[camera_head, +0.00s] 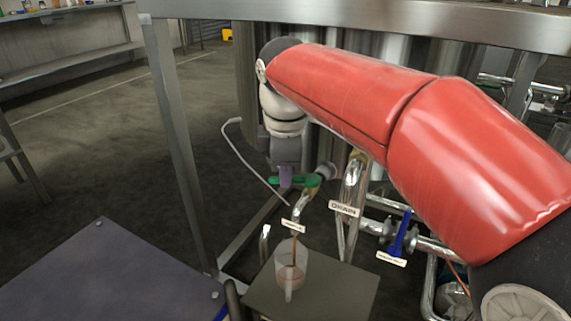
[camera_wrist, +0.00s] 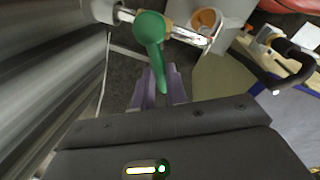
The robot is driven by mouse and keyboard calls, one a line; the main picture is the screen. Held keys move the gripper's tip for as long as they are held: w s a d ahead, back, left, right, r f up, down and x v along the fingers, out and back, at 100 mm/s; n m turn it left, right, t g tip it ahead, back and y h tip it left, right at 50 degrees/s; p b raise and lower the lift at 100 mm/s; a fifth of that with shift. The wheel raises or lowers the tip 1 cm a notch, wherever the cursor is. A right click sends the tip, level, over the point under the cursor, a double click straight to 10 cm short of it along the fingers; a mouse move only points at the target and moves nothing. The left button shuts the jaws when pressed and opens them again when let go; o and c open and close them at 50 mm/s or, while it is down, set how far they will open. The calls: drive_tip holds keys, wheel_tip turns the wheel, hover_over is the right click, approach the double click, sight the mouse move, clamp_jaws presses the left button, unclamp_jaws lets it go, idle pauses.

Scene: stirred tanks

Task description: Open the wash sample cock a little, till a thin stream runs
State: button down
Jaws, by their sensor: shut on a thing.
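The sample cock has a green lever handle (camera_head: 308,181), which also shows in the wrist view (camera_wrist: 151,38). My gripper (camera_head: 286,180) has purple fingers, seen in the wrist view (camera_wrist: 161,88) on either side of the lever's tip, and is shut on it. A bent metal spout (camera_head: 298,207) leads down from the cock, with a small label whose text is too small to read. A thin brown line, looking like a stream, drops below it into a clear beaker (camera_head: 282,262). The beaker holds some brownish liquid at its bottom.
The beaker stands on a grey stand (camera_head: 338,290). A DRAIN label (camera_head: 345,208) hangs on the pipes to the right, near a blue-handled valve (camera_head: 399,236). A steel frame leg (camera_head: 172,110) stands left of the cock. Open floor lies further left.

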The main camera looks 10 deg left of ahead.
drive_tip(key=shift+s+n, duration=0.15)
drive_tip(key=shift+n, duration=0.15)
drive_tip(key=c, duration=1.4)
unclamp_jaws()
wheel_tip(320, 180, up, 8)
drive_tip(key=s+p, duration=0.1)
drive_tip(key=p, duration=0.1)
drive_tip(key=shift+s+d+f, duration=0.15)
drive_tip(key=shift+s, duration=0.05)
